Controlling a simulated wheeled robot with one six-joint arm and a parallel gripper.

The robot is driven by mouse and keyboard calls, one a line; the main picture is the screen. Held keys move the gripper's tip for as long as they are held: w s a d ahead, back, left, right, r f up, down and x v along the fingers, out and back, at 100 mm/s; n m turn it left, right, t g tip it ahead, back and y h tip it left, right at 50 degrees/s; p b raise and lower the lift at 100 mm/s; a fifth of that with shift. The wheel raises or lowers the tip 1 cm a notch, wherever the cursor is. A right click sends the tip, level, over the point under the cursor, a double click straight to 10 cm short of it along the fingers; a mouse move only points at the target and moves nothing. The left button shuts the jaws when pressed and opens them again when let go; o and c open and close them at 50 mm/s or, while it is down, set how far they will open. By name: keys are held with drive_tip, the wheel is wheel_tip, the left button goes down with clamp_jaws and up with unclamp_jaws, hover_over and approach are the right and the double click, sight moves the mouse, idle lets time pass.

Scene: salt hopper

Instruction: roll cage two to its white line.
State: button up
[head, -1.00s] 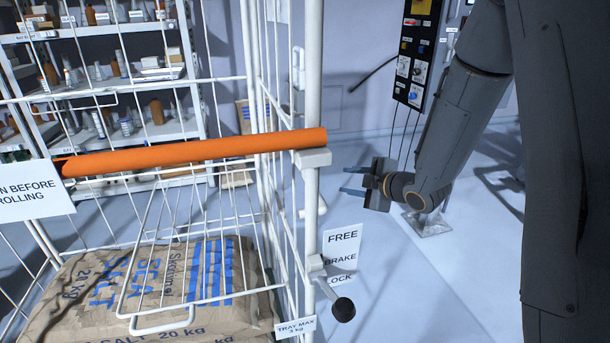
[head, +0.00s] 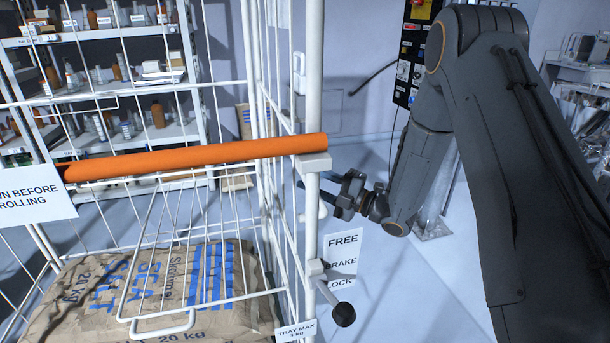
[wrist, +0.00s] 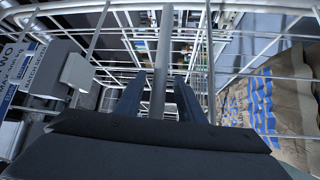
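The white wire roll cage (head: 314,100) fills the left and centre of the head view, with an orange handle bar (head: 200,157) across it. Salt sacks (head: 70,305) lie inside; one also shows at right in the wrist view (wrist: 262,105). The brake lever (head: 343,314) on the front post points down and right, its black knob below the word LOCK. My gripper (head: 322,197) is beside that post, below the handle's right end. In the wrist view its two fingers (wrist: 160,97) are apart, with a grey upright bar between them. Contact cannot be told. I cannot make out a white line.
A shelf rack of bottles (head: 110,90) stands behind the cage. A dark control panel (head: 408,60) hangs on the back wall, partly behind my arm.

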drive_tip(key=shift+x, duration=0.8)
clamp_jaws()
drive_tip(key=shift+d, duration=0.1)
